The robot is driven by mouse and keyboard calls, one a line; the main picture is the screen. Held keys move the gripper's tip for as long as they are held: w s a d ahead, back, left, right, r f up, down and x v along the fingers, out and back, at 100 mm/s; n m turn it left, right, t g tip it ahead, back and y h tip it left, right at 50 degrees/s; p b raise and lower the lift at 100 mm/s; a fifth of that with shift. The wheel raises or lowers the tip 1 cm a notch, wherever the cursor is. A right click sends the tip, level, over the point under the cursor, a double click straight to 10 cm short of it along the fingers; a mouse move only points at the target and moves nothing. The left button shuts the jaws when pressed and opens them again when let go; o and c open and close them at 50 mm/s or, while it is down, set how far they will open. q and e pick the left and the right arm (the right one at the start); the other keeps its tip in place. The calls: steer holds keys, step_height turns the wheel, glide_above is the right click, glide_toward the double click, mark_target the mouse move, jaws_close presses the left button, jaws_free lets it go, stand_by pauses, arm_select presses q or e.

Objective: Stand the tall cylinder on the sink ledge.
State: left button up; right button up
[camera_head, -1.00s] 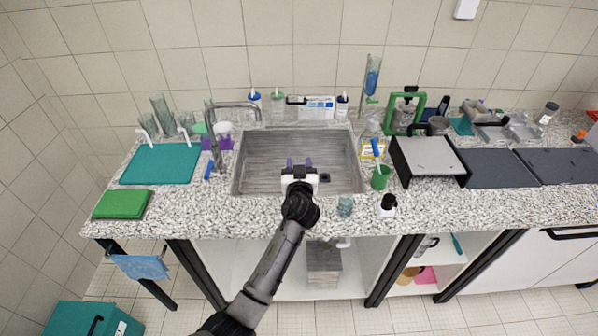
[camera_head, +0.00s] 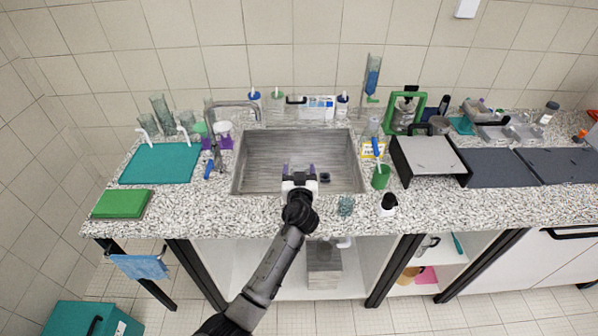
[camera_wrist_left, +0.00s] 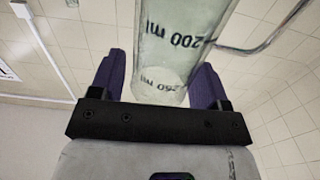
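My left gripper (camera_head: 299,170) is over the front part of the sink (camera_head: 262,165), its two purple fingers spread apart. I cannot make this cylinder out by the gripper in the head view, and contact is unclear. A tall clear vessel (camera_head: 160,108) stands at the back left of the counter. My right gripper is not in view.
The faucet (camera_head: 238,105) arches over the sink's back left. Capped bottles line the back. A teal mat (camera_head: 160,163) lies at left.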

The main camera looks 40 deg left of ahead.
arm_select(q)
steer(key=shift+r+p, duration=0.25)
steer(key=shift+p, duration=0.05)
steer(key=b+v, duration=0.1)
steer(key=v, duration=1.1)
steer(key=s+d+f+m+g+h, duration=0.25)
steer(key=s+f+g+h, duration=0.2)
steer(key=s+f, duration=0.9)
steer(key=s+d+f+m+g+h, duration=0.1)
steer(key=s+d+m+g+h, duration=0.1)
steer(key=s, duration=0.8)
steer(key=s+d+f+m+g+h, duration=0.2)
steer(key=s+d+m+h, duration=0.3)
steer(key=s, duration=0.5)
steer(key=shift+d+m+g, duration=0.35)
steer(key=shift+d+g, duration=0.05)
steer(key=shift+g, duration=0.35)
